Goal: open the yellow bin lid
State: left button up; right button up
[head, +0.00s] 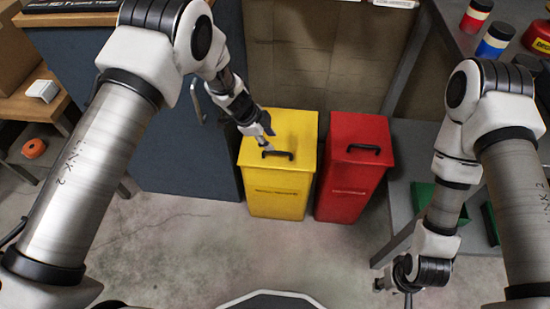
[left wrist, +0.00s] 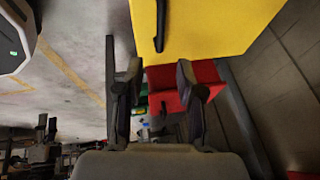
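The yellow bin (head: 275,195) stands on the floor with its lid (head: 290,130) down. A black handle (head: 277,154) sits on the lid near its front edge. My left gripper (head: 264,140) is above the lid, just behind and left of the handle in the head view. In the left wrist view the gripper (left wrist: 155,85) is open with nothing between its fingers. There the yellow lid (left wrist: 215,25) and its black handle (left wrist: 161,25) lie beyond the fingertips, apart from them. My right gripper (head: 392,285) hangs low at the right; its fingers are too small to read.
A red bin (head: 352,165) stands right beside the yellow one. A dark blue cabinet (head: 180,160) is on the left. A grey shelf (head: 410,150) with green trays and cans is on the right. The floor (head: 200,250) in front is clear.

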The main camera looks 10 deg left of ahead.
aim_at(278, 153)
pick_arm(q)
jog(key=b+x, duration=0.1)
jog(key=x, duration=0.6)
jog(key=shift+d+f, duration=0.15)
jog(key=shift+f, duration=0.2)
grip_shut()
